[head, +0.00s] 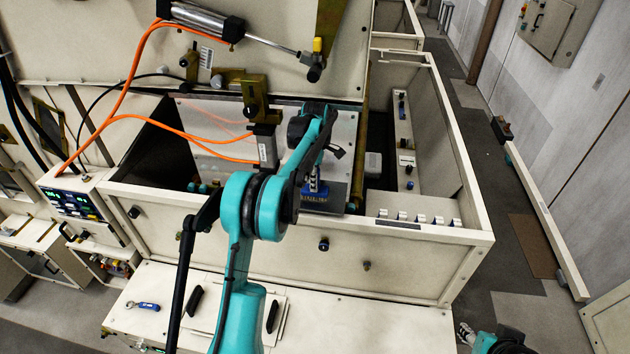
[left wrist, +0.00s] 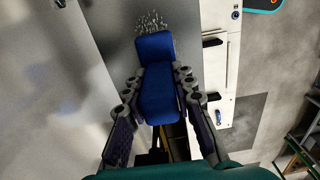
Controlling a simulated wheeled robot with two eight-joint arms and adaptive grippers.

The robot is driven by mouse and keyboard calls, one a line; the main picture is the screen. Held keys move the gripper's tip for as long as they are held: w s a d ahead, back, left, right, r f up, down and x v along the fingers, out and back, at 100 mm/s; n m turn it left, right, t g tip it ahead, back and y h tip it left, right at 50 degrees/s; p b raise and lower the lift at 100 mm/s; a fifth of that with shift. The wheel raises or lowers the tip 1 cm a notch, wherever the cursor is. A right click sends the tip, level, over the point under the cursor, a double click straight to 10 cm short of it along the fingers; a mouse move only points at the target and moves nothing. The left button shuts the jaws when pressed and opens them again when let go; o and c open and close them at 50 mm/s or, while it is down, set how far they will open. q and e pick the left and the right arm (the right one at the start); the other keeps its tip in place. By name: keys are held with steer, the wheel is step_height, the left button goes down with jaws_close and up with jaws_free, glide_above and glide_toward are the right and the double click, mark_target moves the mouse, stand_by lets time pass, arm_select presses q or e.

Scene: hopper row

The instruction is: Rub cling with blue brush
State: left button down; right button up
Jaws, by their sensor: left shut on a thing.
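The blue brush (left wrist: 157,80) is held between the fingers of my left gripper (left wrist: 158,88). It also shows in the head view as a small blue block (head: 314,191) below the gripper, partly covered by my arm. The cling (left wrist: 152,21) is a patch of pale specks on a grey metal plate (left wrist: 225,14), just beyond the brush's far end in the left wrist view. Whether the bristles touch the plate is hidden.
The open cream hopper box (head: 400,245) has raised walls around my left arm. Orange hoses (head: 130,85) and a bracket with a cylinder (head: 208,20) hang close by. A blue-handled tool (head: 148,306) lies on the front ledge. A walkway runs along the right.

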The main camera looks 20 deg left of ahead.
mark_target(305, 187)
arm_select(q)
steer(key=shift+s+a+f, duration=0.1)
steer(key=shift+s+a, duration=0.15)
steer(key=shift+a, duration=0.4)
steer(key=shift+s+a+f, duration=0.1)
steer(key=shift+s+a, duration=0.1)
steer(key=shift+a, duration=0.45)
steer(key=shift+a+r+b, duration=0.1)
steer(key=shift+a+b, duration=0.15)
steer(key=shift+b, duration=0.05)
steer(key=shift+d, duration=0.15)
steer(key=shift+w+d, duration=0.2)
steer(key=shift+d, duration=0.25)
steer(key=d, duration=0.1)
steer(key=w+d, duration=0.1)
steer(key=d, duration=0.1)
steer(key=shift+d+r, duration=0.15)
steer(key=shift+d, duration=0.1)
steer(key=shift+a, duration=0.1)
